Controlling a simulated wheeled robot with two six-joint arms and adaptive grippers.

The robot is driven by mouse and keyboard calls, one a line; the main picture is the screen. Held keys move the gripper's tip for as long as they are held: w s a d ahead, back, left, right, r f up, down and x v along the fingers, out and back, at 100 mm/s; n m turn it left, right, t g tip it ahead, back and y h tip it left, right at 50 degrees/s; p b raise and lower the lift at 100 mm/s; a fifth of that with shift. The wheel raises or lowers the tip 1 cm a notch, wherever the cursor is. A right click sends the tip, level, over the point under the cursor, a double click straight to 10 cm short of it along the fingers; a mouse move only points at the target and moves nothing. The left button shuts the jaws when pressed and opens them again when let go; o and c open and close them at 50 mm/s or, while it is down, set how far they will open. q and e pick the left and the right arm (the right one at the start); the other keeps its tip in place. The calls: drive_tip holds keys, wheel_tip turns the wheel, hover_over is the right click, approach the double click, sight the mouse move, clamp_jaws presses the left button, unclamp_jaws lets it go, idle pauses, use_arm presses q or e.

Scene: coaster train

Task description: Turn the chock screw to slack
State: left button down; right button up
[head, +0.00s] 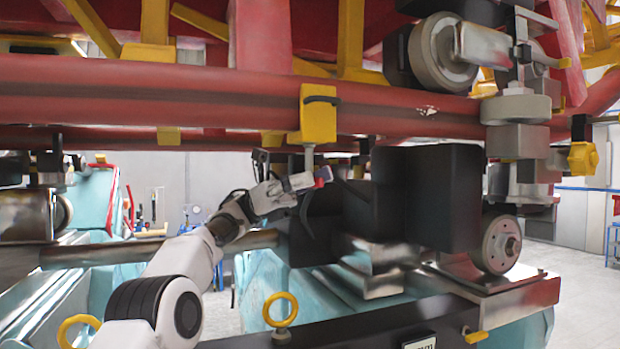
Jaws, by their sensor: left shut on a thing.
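A yellow block (318,118) with a black loop handle is on the red tube. A short metal screw rod (309,156) hangs straight down from it, and I take this to be the chock screw. My left gripper (306,182) comes up from the lower left and is shut at the lower end of this rod. A small red and blue piece (323,175) shows at the fingertips. The fingers hide most of what they grip, so the screw's turn cannot be read. My right gripper is not in view.
The red tube (200,100) spans the view above my arm. Black blocks (430,195) and a metal wheel (500,244) stand close on the right. A dark horizontal bar (150,248) passes by my forearm.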

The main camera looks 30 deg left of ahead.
use_arm(q)
drive_tip(key=c, duration=1.2)
unclamp_jaws()
drive_tip(key=shift+d+f, duration=0.1)
drive_tip(key=shift+d, duration=0.15)
